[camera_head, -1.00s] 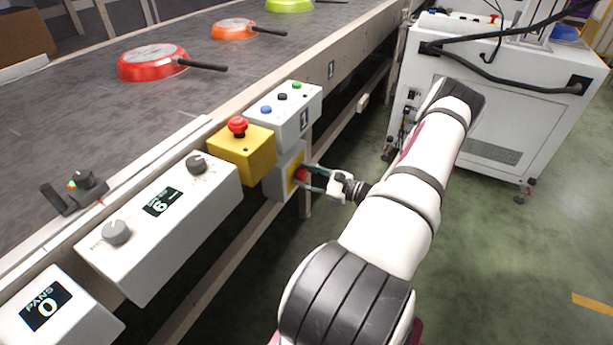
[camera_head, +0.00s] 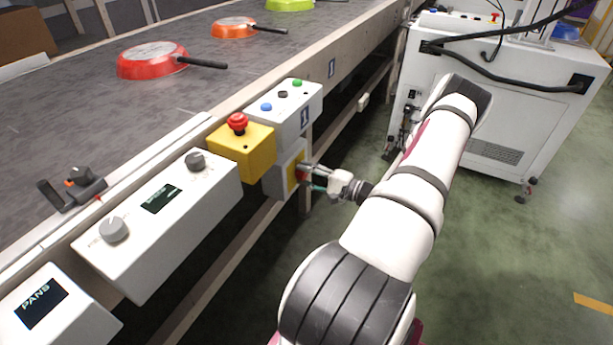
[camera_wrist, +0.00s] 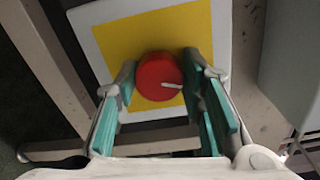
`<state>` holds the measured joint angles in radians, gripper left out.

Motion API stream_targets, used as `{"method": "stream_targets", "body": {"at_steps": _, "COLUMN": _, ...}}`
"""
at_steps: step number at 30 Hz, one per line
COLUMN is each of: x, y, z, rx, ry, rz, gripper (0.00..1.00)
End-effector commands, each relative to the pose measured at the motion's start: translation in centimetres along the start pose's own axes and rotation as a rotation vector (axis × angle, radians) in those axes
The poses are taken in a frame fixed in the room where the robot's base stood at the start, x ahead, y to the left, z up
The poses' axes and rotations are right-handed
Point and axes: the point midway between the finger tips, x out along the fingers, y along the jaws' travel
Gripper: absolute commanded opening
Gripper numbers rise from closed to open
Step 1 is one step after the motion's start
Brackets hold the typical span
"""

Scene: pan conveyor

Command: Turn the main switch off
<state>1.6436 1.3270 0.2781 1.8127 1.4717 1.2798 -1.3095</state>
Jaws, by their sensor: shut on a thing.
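The main switch is a round red knob (camera_wrist: 155,72) on a yellow plate (camera_wrist: 120,36) in the wrist view. A short white mark on the knob points to the picture's right. My gripper (camera_wrist: 160,82) has its green-padded fingers on either side of the knob and is shut on it. In the head view my gripper (camera_head: 307,177) reaches the grey switch box (camera_head: 278,182) under the conveyor's edge. There the fingers hide most of the knob.
A yellow box with a red emergency button (camera_head: 237,121) and a grey button box (camera_head: 290,106) sit just above. A control box (camera_head: 150,235) and a pan counter (camera_head: 50,310) stand left. Pans, including a red one (camera_head: 150,62), lie on the conveyor. A white cabinet (camera_head: 500,120) stands right.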

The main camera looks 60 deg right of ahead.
Motion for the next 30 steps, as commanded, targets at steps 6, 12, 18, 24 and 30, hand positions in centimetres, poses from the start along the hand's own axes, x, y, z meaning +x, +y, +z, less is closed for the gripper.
{"method": "stream_targets", "body": {"at_steps": 6, "x": 0.05, "y": 0.19, "z": 0.08, "rx": -0.150, "ry": 0.002, "rz": 0.002, "gripper": 0.08}}
{"method": "stream_targets", "body": {"at_steps": 12, "x": 0.05, "y": 0.21, "z": 0.08, "rx": -0.240, "ry": 0.004, "rz": 0.002, "gripper": 0.08}}
{"method": "stream_targets", "body": {"at_steps": 18, "x": 0.05, "y": 0.22, "z": 0.09, "rx": -0.283, "ry": 0.005, "rz": 0.003, "gripper": 0.08}}
{"method": "stream_targets", "body": {"at_steps": 24, "x": 0.05, "y": 0.22, "z": 0.10, "rx": -0.295, "ry": 0.006, "rz": 0.003, "gripper": 0.08}}
{"method": "stream_targets", "body": {"at_steps": 30, "x": 0.05, "y": 0.23, "z": 0.10, "rx": -0.294, "ry": 0.006, "rz": 0.003, "gripper": 0.08}}
